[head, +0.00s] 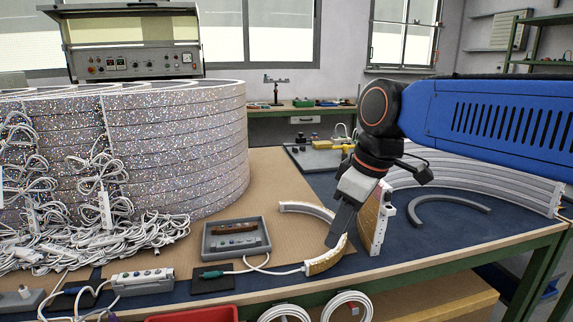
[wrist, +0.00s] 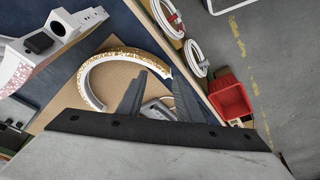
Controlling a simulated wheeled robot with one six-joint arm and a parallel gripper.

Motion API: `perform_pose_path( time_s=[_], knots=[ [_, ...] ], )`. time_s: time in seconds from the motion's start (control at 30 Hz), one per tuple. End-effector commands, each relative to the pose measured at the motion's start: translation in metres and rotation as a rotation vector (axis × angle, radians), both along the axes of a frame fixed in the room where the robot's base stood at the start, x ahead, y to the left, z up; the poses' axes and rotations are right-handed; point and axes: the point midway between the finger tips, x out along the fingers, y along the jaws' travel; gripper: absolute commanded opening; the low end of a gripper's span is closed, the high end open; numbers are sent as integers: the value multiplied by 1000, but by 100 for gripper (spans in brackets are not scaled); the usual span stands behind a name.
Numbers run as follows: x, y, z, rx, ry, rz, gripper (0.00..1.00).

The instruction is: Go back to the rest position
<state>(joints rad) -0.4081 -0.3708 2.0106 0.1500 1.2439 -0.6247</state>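My gripper (head: 336,238) is over the right part of the work table, its fingers pointing down beside a curved arc (head: 325,262) with gold glitter on part of it. In the wrist view the two dark fingers of my gripper (wrist: 156,88) stand apart with nothing visibly held between them. The arc (wrist: 88,72) curves around beyond the fingertips there, lying on the brown board. In the head view the fingers partly cover the arc, and I cannot tell whether they touch it.
A tall stack of glittery rings (head: 185,145) with tangled white cables fills the left. A white upright bracket with a gold panel (head: 372,220) stands close right of my gripper. A red bin (wrist: 229,97) is beyond the table edge.

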Motion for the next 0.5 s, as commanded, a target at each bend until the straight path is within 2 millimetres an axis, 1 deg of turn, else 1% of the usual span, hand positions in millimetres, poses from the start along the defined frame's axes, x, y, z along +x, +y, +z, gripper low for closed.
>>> perform_pose_path(
  time_s=[0.03, 0.1, 0.17, 0.2, 0.4, 0.5],
  knots=[
    [-9, -22, -10, 3, -5, -82, 32],
    [-19, -47, -25, 7, -12, -195, 32],
    [-28, -68, -38, 14, -19, -291, 32],
    [-35, -81, -47, 17, -26, -353, 32],
    [-75, -138, -97, 42, -54, -661, 32],
    [-94, -159, -121, 55, -70, -794, 32]
  ],
)
